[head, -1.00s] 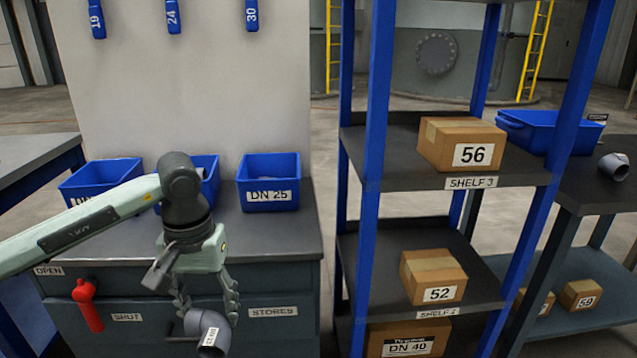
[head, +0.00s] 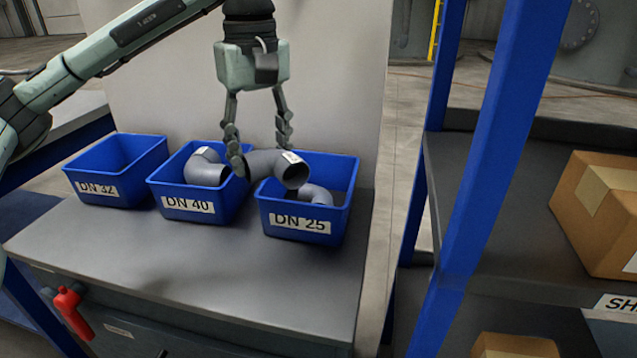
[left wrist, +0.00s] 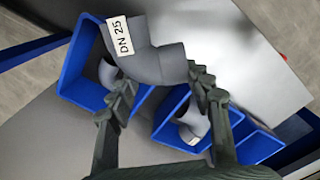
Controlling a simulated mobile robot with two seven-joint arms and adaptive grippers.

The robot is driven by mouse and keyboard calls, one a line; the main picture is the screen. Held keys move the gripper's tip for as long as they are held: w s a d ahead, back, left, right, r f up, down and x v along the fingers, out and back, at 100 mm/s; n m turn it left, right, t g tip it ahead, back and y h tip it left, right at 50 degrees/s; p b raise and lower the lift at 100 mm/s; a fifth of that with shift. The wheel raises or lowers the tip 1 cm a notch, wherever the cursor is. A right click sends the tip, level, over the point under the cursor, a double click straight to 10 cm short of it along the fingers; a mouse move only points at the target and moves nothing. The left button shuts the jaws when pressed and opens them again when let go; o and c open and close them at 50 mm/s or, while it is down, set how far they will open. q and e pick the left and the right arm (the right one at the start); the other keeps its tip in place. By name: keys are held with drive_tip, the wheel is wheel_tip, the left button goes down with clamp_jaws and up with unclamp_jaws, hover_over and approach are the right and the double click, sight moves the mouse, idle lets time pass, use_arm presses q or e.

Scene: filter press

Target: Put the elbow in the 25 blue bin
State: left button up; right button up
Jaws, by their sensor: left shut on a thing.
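A grey pipe elbow (head: 272,163) is held by my left gripper (head: 261,150), with a finger on either side of it. In the left wrist view the elbow (left wrist: 155,62) carries a white DN 25 label and sits between the fingertips (left wrist: 160,88). In the head view it shows over the blue DN 25 bin (head: 345,212), its left end near the gap to the DN 40 bin. Another grey elbow (head: 312,190) lies in the DN 25 bin. The held elbow's exact height above the rim is unclear. My right gripper is not in view.
The blue DN 40 bin (head: 175,188) holds a grey elbow (head: 205,168). The blue DN 32 bin (head: 140,160) stands left of it and looks empty. The bench top (head: 190,260) is clear in front. A blue rack post (head: 490,160) and boxed shelves stand right.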

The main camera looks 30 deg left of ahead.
use_arm(q)
drive_tip(key=w+f+b, duration=0.1)
drive_tip(key=w+f, duration=0.3)
drive_tip(key=w, duration=0.3)
hover_over(300, 194)
wheel_tip(300, 194, down, 3)
drive_tip(key=shift+d+r, duration=0.1)
drive_tip(key=shift+r, duration=0.05)
wheel_tip(300, 194, down, 4)
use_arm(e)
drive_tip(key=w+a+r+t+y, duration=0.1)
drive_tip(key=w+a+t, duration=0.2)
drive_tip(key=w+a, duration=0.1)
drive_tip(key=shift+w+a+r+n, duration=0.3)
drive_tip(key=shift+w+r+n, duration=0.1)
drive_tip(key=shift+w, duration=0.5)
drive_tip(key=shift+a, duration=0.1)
use_arm(q)
drive_tip(key=o, duration=0.7)
drive_tip(key=shift+o, duration=0.9)
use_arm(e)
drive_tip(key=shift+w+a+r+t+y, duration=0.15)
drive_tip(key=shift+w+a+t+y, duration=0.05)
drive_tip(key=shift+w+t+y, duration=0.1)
